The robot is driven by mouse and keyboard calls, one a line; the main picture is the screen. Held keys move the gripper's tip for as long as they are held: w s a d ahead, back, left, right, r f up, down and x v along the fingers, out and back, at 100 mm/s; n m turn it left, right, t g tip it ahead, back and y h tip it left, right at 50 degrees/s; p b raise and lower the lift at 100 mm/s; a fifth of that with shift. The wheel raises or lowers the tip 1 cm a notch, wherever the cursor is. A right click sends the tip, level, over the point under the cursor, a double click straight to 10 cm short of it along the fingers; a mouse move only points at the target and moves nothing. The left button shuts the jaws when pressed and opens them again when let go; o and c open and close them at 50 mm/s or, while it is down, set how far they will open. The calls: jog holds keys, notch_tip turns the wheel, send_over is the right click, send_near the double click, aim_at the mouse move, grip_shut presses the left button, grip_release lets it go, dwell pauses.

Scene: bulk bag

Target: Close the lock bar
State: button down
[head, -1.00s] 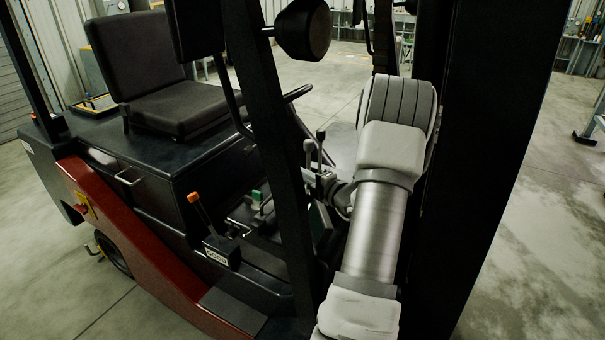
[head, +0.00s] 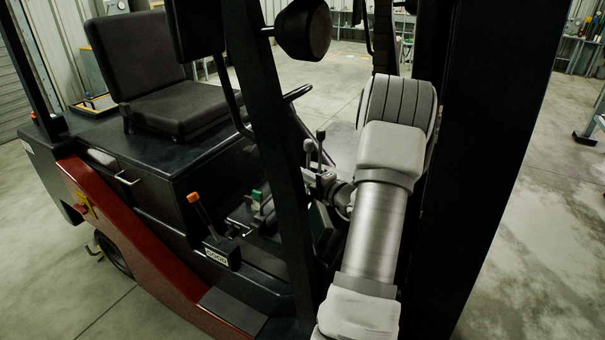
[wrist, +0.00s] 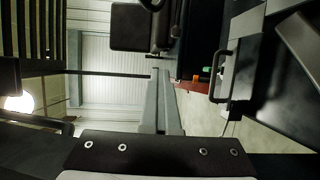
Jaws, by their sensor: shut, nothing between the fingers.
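I cannot make out for sure which part is the lock bar. A dark U-shaped handle (wrist: 222,76) stands on a dark panel right of centre in the wrist view; I cannot tell if it is that bar. My gripper (wrist: 160,72) shows in the wrist view as two grey fingers lying together, empty. The fingers are left of the handle and apart from it. A lever with an orange grip (head: 193,198) stands on the forklift's near side.
The forklift has a black seat (head: 149,76), a steering wheel (head: 298,92) and short control levers (head: 314,148). A dark slanted post (head: 268,130) stands left of my arm, and a wide dark mast (head: 480,150) stands close on its right. Open concrete floor lies beyond the mast.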

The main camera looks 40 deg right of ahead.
jog(key=c, duration=0.9)
grip_release()
jog(key=s, duration=0.5)
jog(key=s+a+r+b, duration=0.1)
jog(key=s, duration=0.5)
jog(key=s+a+b, duration=0.1)
jog(key=s, duration=0.5)
jog(key=shift+s+r, duration=0.1)
jog(key=shift+r, duration=0.25)
